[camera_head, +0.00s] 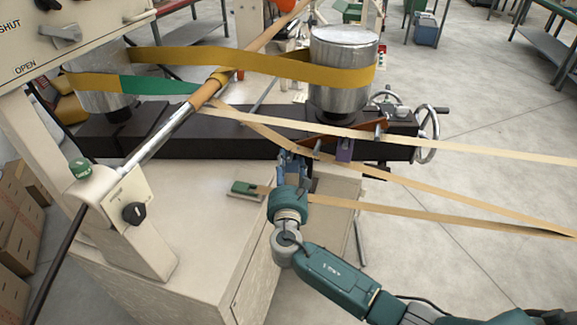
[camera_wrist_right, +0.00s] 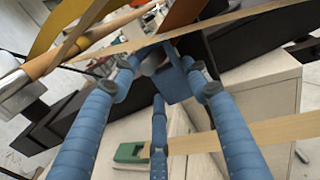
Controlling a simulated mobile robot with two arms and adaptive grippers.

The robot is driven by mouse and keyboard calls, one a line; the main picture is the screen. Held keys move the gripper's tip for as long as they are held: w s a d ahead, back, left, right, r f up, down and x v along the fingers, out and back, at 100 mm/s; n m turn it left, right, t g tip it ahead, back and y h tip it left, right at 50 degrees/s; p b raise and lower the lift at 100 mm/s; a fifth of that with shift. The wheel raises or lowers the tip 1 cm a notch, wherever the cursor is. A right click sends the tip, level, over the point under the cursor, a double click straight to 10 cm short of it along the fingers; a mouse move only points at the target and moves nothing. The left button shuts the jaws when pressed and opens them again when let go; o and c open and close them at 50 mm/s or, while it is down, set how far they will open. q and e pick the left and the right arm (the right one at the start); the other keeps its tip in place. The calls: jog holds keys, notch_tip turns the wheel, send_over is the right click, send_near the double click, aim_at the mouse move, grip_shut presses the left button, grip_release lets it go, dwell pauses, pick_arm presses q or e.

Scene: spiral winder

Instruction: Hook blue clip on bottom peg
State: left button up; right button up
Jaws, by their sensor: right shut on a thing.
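My right gripper (camera_head: 298,158) reaches up to the front of the dark machine beam, just below the orange-brown bar (camera_head: 352,136). In the right wrist view its blue fingers (camera_wrist_right: 165,62) are closed around the blue clip (camera_wrist_right: 179,88), a small dark blue plate. In the head view the fingers mostly hide the clip. A tan tape runs close by the fingertips. A short peg (camera_head: 378,131) shows near the bar's right end. I cannot tell which peg is the bottom one, or whether the clip touches one. My left gripper is not in view.
A purple clip (camera_head: 344,150) hangs at the bar, right of my gripper. A green clip (camera_head: 245,188) with tape lies on the pale cabinet top (camera_head: 190,225). Several tan tapes cross to the right. A metal roller (camera_head: 343,95) stands behind; a handwheel (camera_head: 427,133) is at right.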

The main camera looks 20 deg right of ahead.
dwell(0.3)
jog(key=o, duration=1.2)
jog(key=shift+s, duration=0.1)
